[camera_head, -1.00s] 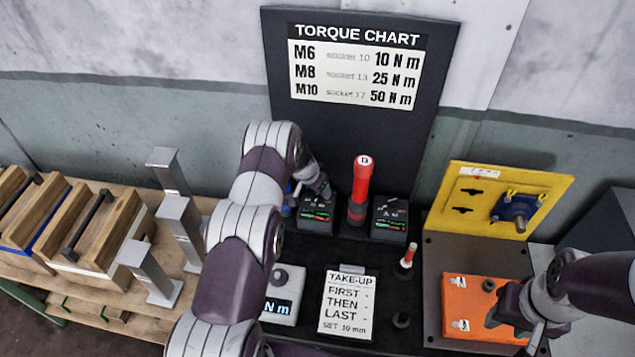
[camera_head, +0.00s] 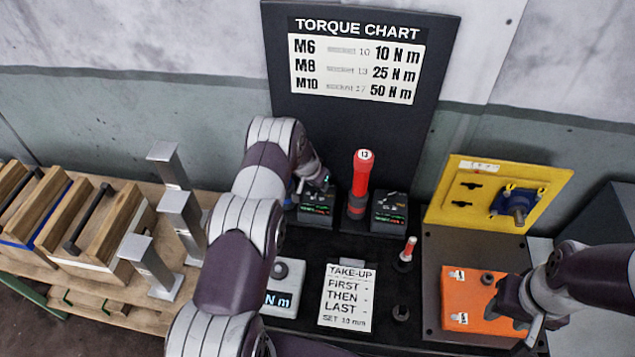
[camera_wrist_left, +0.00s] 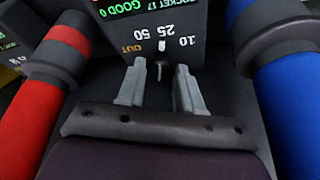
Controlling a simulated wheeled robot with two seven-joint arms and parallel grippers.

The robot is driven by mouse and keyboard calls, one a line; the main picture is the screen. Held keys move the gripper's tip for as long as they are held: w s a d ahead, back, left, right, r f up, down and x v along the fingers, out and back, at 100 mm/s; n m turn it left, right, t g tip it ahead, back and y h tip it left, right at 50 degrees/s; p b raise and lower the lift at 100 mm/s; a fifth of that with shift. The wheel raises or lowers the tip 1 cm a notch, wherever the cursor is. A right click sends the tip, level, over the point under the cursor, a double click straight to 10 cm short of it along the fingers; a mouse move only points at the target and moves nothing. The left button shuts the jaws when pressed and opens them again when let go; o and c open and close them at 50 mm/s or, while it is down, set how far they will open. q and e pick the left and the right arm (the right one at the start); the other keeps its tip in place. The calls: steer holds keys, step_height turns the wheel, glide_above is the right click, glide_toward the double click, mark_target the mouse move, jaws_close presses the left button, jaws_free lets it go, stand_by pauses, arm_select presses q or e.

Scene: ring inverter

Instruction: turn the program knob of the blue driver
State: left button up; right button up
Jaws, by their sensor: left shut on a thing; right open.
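The blue driver (camera_wrist_left: 285,100) stands at the right of the left wrist view; in the head view only a blue sliver (camera_head: 291,187) shows behind my left arm. Beside it is a dark box (camera_wrist_left: 160,25) with a lit screen and a dial marked 10, 25, 50 and OUT. The program knob (camera_wrist_left: 161,68) is on this face, its white mark near 25. My left gripper (camera_wrist_left: 160,80) has its fingers on either side of the knob and is shut on it. My right gripper (camera_head: 522,312) is open beside the orange block (camera_head: 470,290).
The red driver (camera_head: 362,172) stands right of the left box, with another box (camera_head: 390,210) beside it. A yellow panel (camera_head: 480,185) stands behind the orange block. A take-up card (camera_head: 347,297) lies in front. Metal posts (camera_head: 180,215) and wooden crates stand at left.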

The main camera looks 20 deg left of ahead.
arm_select(q)
steer(key=shift+d+n+y, duration=0.15)
steer(key=shift+n+y, duration=0.25)
steer(key=shift+n, duration=0.6)
steer(key=shift+f+n+b, duration=0.15)
steer(key=shift+n+b, duration=0.25)
steer(key=shift+b, duration=0.05)
steer(key=n+y+b, duration=0.1)
steer(key=n+b, duration=0.2)
steer(key=b, duration=0.2)
steer(key=n+g+y+b, duration=0.1)
steer(key=n+b, duration=0.2)
steer(key=b, duration=0.3)
steer(key=n+y+b, duration=0.1)
steer(key=n+b, duration=0.2)
steer(key=b, duration=0.3)
steer(key=shift+w+d+f+g, duration=0.15)
steer(key=shift+w+d+g, duration=0.05)
steer(key=shift+d+g, duration=0.1)
steer(key=shift+r+n+g+y+b, duration=0.25)
steer(key=shift+n+g+y+b, duration=0.05)
steer(key=shift+n+b, duration=0.65)
